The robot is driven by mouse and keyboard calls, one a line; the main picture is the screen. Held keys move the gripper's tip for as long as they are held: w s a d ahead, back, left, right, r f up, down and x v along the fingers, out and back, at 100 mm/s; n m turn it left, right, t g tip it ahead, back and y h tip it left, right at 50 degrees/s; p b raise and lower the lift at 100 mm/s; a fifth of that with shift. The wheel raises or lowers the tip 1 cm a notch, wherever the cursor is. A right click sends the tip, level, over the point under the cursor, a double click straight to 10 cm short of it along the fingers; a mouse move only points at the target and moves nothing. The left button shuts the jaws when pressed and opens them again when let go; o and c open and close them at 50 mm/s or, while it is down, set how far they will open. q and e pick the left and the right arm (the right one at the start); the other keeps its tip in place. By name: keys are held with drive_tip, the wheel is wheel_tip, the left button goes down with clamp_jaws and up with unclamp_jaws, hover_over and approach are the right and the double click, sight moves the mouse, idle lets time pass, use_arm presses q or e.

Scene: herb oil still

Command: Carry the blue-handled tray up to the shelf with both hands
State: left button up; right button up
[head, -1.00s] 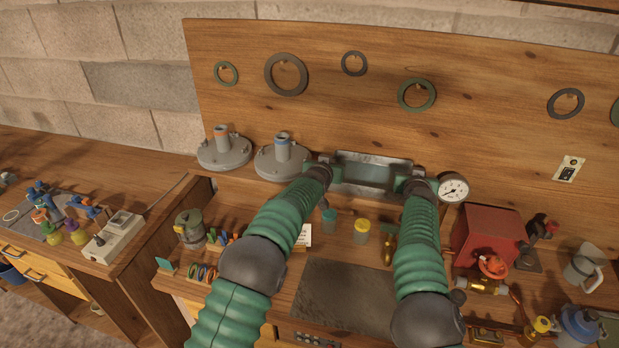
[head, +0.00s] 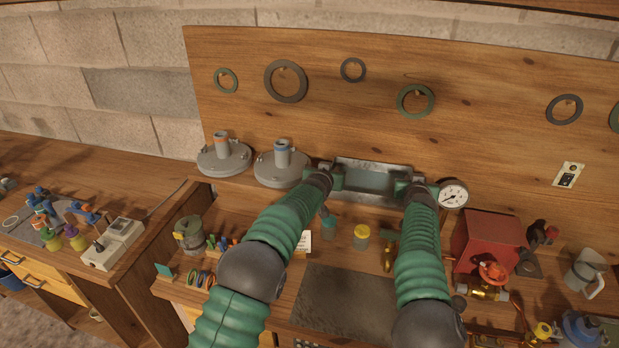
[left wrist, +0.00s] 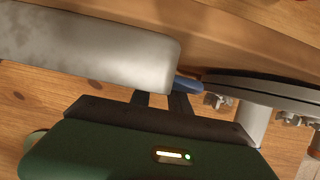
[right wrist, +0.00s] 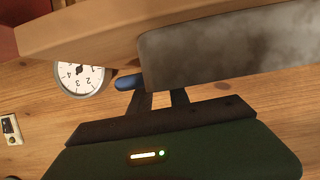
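The tray (head: 378,205) is a grey metal pan, level with the narrow shelf under the backboard. Whether it touches the shelf is unclear. Its wall fills the upper left of the left wrist view (left wrist: 90,55) and upper right of the right wrist view (right wrist: 240,55). My left gripper (head: 328,180) is at the tray's left end, its fingers shut at the blue handle (left wrist: 190,84), their tips hidden by the tray. My right gripper (head: 405,188) is likewise shut at the right blue handle (right wrist: 128,82), tips partly hidden.
Two grey round lids (head: 224,158) stand on the shelf just left of the tray. A pressure gauge (head: 453,195) sits close to its right end. Below are jars (head: 361,236), a red box (head: 484,244) and a dark mat (head: 345,300). Rings hang on the backboard (head: 470,120).

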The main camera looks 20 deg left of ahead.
drive_tip(key=shift+s+d, duration=0.1)
drive_tip(key=shift+d+r, duration=0.1)
drive_tip(key=shift+s+d+r, duration=0.25)
drive_tip(key=shift+s+d, duration=0.05)
drive_tip(key=shift+s, duration=0.05)
use_arm(q)
drive_tip(key=v, duration=1.1)
drive_tip(key=shift+s, duration=0.2)
use_arm(e)
drive_tip(key=a+v, duration=0.1)
drive_tip(key=v, duration=1)
drive_tip(key=shift+f, duration=0.2)
